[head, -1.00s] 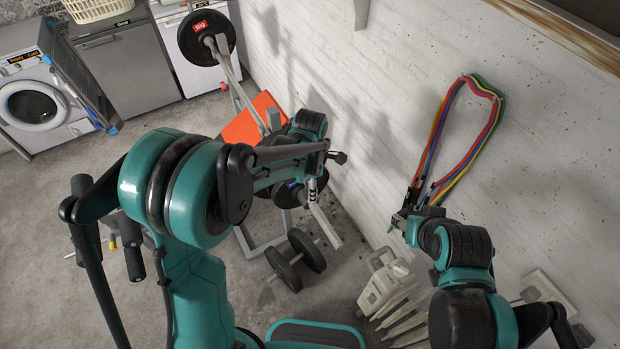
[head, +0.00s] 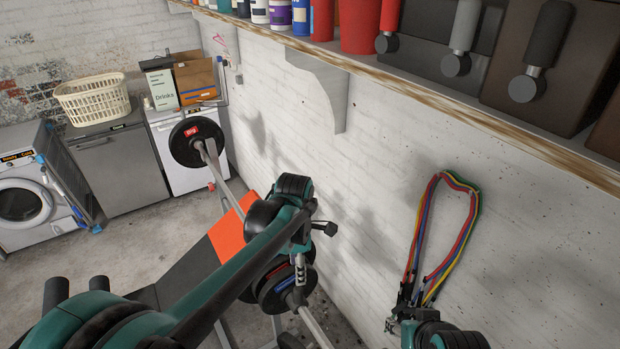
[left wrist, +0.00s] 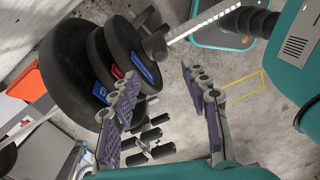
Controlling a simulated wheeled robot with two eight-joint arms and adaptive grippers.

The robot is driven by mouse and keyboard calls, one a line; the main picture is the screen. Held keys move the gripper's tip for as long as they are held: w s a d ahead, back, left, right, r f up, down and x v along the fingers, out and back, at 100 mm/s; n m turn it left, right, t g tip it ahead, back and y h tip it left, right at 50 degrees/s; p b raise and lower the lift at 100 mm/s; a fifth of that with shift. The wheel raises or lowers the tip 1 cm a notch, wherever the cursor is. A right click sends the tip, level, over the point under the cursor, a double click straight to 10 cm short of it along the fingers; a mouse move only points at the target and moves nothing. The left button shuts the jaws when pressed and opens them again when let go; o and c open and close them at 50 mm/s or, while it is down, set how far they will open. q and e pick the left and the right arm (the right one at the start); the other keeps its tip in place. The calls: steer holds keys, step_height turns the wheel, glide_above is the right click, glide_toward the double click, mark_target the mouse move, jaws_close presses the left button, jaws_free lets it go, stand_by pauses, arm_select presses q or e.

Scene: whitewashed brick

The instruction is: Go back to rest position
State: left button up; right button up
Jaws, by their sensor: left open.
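My left arm comes in from the left in the head view and reaches over the weight bench; its gripper (head: 300,271) hangs by the weight plates. In the left wrist view my left gripper (left wrist: 162,75) is open, with nothing between its fingers; black weight plates (left wrist: 75,75) show behind and to the left of it. My right gripper (head: 393,324) is near the bottom edge of the head view, just below the hanging bands. It is small and partly hidden by its wrist, so its jaws cannot be read.
A wooden shelf (head: 450,107) with bottles and dumbbells runs along the right wall above my arms. Coloured bands (head: 474,228) hang beneath it. A barbell plate (head: 190,148) and an orange bench pad (head: 232,228) stand close to my left arm. Washing machines and a basket (head: 92,99) are farther back.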

arm_select(q)
steer(key=s+a+f+m+t+b, duration=0.3)
steer(key=s+a+f+m+b, duration=0.2)
steer(key=m, duration=0.5)
steer(key=s+a+f+m+t+b, duration=0.4)
steer(key=s+a+f+m+b, duration=0.2)
steer(key=s+f+m+b, duration=0.2)
steer(key=s+m+b, duration=0.2)
steer(key=m, duration=0.1)
steer(key=shift+m, duration=0.3)
